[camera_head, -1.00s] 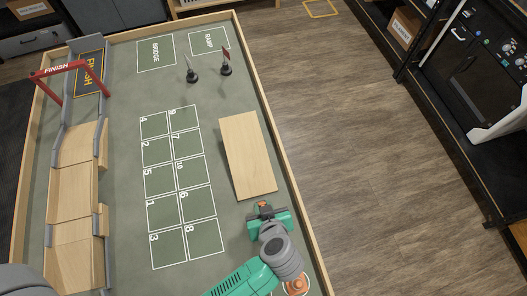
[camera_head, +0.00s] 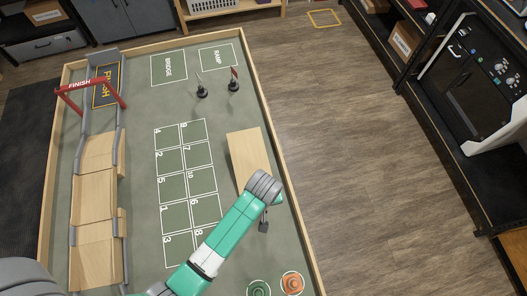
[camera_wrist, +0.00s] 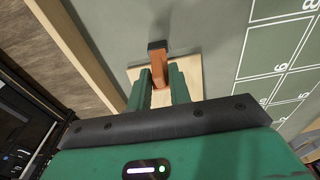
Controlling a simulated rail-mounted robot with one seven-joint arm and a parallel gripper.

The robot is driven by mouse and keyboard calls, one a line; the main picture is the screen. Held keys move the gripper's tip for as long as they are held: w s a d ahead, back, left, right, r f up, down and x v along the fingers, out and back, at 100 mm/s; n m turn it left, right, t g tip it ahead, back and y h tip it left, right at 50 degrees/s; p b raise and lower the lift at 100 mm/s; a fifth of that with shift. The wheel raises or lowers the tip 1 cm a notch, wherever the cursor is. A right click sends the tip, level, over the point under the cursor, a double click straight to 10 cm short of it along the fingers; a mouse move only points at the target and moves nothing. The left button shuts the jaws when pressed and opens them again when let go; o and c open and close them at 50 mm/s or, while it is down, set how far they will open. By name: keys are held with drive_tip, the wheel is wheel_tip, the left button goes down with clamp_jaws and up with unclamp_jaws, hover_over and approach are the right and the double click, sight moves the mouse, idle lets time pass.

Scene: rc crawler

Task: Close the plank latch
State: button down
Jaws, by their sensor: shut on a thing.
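The light wooden plank (camera_head: 248,150) lies flat on the green mat in the head view, its near end covered by my arm. In the wrist view, part of the plank (camera_wrist: 190,71) shows beyond my fingers. An orange-brown latch piece with a dark end (camera_wrist: 158,66) stands out over the plank's edge. My gripper (camera_wrist: 161,90) has its two green fingers on either side of this piece and is shut on it.
A wooden border (camera_head: 287,176) runs close along the right of the plank. Two small dark-based markers (camera_head: 202,91) stand beyond it. A numbered grid (camera_head: 187,186) lies to the left, and a wooden track (camera_head: 95,205) farther left. Orange (camera_head: 292,282) and green (camera_head: 258,289) round pieces sit nearer.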

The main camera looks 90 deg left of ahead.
drive_tip(key=h, duration=0.1)
drive_tip(key=a+h, duration=0.2)
drive_tip(key=shift+s+f+t+h, duration=0.2)
drive_tip(key=shift+f+t+h, duration=0.1)
drive_tip(key=shift+t+h, duration=0.1)
drive_tip(key=shift+a+f+h+b, duration=0.35)
drive_tip(key=shift+a+h, duration=0.1)
drive_tip(key=shift+h, duration=0.35)
drive_tip(key=h+b, duration=0.1)
drive_tip(key=a+f+t+h+b, duration=0.1)
drive_tip(key=h, duration=0.1)
drive_tip(key=f+h+b, duration=0.1)
drive_tip(key=shift+s+a+h, duration=0.25)
drive_tip(key=shift+a+h, duration=0.1)
drive_tip(key=shift+h, duration=0.05)
drive_tip(key=shift+a+f+t+h+b, duration=0.15)
drive_tip(key=shift+f+t+h+b, duration=0.25)
drive_tip(key=shift+h+b, duration=0.7)
drive_tip(key=shift+r, duration=0.1)
drive_tip(key=c, duration=1.5)
unclamp_jaws()
